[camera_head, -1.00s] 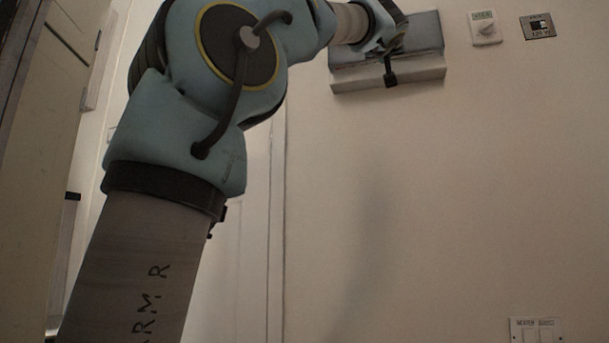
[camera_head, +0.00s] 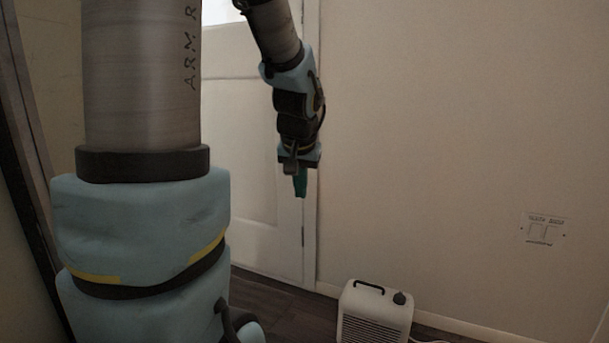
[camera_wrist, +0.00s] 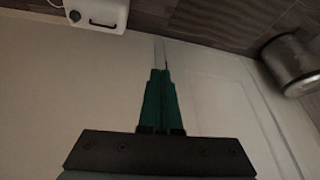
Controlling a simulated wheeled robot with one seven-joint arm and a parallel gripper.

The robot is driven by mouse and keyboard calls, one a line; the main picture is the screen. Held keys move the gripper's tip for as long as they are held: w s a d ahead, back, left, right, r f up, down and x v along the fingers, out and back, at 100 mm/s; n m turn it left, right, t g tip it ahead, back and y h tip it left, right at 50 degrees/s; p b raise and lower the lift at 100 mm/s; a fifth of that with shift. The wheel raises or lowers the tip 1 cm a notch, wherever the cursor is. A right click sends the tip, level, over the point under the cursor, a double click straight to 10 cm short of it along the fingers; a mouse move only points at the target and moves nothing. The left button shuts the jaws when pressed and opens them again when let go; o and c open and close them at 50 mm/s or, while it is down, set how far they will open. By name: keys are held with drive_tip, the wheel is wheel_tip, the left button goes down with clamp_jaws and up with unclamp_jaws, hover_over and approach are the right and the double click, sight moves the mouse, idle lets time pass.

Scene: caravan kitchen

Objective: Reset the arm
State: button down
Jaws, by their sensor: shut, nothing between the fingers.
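My upper arm, marked "ARM R", and a large blue joint fill the left of the head view.
A white heater (camera_head: 375,312) with a handle stands on the dark floor at the bottom; it also shows in the wrist view (camera_wrist: 97,12). A white door (camera_head: 255,150) is behind my arm. A metal cylinder (camera_wrist: 292,62) is at the wrist view's right. A wall plate (camera_head: 542,229) is at right.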

drive_tip(key=s+a+f+n+g+p, duration=0.1)
drive_tip(key=s+a+f+g+p, duration=0.15)
drive_tip(key=s, duration=0.45)
drive_tip(key=s+a+f+n+g+p, duration=0.1)
drive_tip(key=s+a+f+p, duration=0.1)
drive_tip(key=s+a, duration=0.35)
wheel_tip(320, 180, up, 37)
drive_tip(key=d+p, duration=0.2)
drive_tip(key=p, duration=3.4)
drive_tip(key=shift+s+r+p, duration=0.2)
drive_tip(key=shift+p, duration=0.1)
drive_tip(key=shift+d, duration=0.1)
